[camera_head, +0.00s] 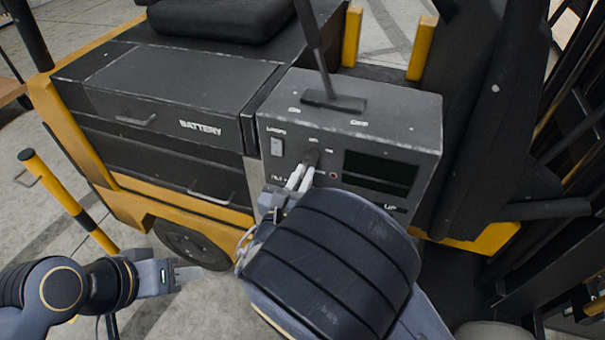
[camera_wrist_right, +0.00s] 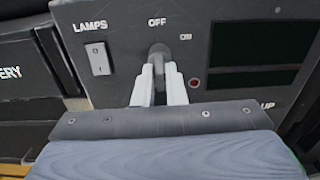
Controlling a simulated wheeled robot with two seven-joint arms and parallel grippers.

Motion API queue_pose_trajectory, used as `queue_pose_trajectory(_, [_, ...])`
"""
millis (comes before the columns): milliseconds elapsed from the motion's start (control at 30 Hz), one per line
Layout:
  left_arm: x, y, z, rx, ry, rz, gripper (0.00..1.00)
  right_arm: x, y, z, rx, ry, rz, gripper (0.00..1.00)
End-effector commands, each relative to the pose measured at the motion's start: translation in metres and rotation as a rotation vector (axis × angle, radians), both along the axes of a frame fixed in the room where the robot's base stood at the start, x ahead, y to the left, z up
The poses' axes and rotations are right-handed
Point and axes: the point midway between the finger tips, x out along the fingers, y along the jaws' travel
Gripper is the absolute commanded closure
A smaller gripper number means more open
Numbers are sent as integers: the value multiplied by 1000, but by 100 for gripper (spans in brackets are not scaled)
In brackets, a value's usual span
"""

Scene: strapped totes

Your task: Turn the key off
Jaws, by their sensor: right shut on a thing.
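The dark key (camera_head: 311,157) sits in the front of the grey control box. In the right wrist view the key (camera_wrist_right: 158,52) stands under the word OFF, with a small unreadable label to its right. My right gripper (camera_head: 300,178) has its pale fingers shut on the key; they also show in the wrist view (camera_wrist_right: 160,80), one on each side of its lower part. The key's lower end is partly hidden between the fingers. My left gripper (camera_head: 182,276) is empty, low at the left, away from the box; its finger gap is unclear.
The control box (camera_head: 405,118) has a lamp switch (camera_head: 277,147) left of the key, a red button (camera_wrist_right: 194,83) and a dark display (camera_head: 378,172) to the right. A lever (camera_head: 316,50) rises from its top. A yellow-black post (camera_head: 68,200) stands near my left arm.

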Motion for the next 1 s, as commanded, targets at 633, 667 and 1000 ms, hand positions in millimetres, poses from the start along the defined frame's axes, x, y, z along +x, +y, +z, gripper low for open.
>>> queue_pose_trajectory(633, [0, 0, 0, 0, 0, 0, 64, 0, 0, 0, -1, 0, 1, 71])
queue_pose_trajectory(667, [0, 0, 0, 0, 0, 0, 64, 0, 0, 0, -1, 0, 0, 71])
queue_pose_trajectory(1000, [0, 0, -9, 0, 0, 0, 64, -33, 12, -2, 1, 0, 6, 71])
